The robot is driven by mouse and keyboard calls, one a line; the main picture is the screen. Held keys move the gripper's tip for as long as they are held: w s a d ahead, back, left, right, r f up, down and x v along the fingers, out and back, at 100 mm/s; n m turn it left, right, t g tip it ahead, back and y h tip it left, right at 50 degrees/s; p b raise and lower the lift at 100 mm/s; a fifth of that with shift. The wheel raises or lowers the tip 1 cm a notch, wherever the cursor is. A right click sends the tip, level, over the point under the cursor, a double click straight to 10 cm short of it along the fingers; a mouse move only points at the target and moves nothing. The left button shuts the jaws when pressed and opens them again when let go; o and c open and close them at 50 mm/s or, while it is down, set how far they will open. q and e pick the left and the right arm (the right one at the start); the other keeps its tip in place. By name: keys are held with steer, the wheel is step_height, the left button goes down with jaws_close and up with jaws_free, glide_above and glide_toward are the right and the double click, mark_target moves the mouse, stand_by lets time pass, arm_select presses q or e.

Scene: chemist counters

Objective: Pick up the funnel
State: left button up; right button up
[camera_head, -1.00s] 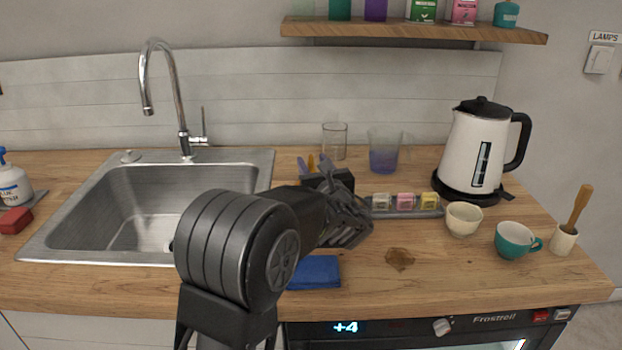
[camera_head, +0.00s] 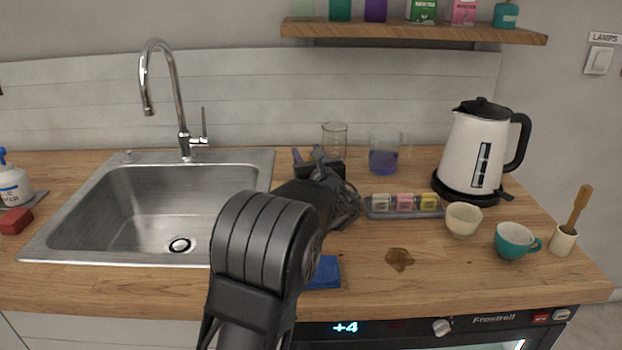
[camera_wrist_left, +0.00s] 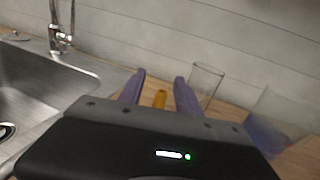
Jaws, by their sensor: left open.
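My left gripper (camera_head: 307,154) is over the back of the counter, right of the sink, with its two purple fingers apart. In the left wrist view the fingers (camera_wrist_left: 160,77) stand open with a gap between them. A small orange thing (camera_wrist_left: 160,98) shows in that gap, low and partly hidden by the gripper body. It may be the funnel, but too little of it shows to tell. I cannot tell whether the fingers touch it. No other funnel shows clearly. My right gripper is not in view.
A clear beaker (camera_head: 335,138) and a beaker of purple liquid (camera_head: 383,161) stand close right of the gripper. The sink (camera_head: 100,205) is left. A tray of small blocks (camera_head: 405,213), two cups and a kettle (camera_head: 474,152) are right. A brown spill (camera_head: 399,259) lies in front.

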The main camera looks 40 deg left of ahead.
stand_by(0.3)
arm_select(q)
jaws_close()
stand_by(0.3)
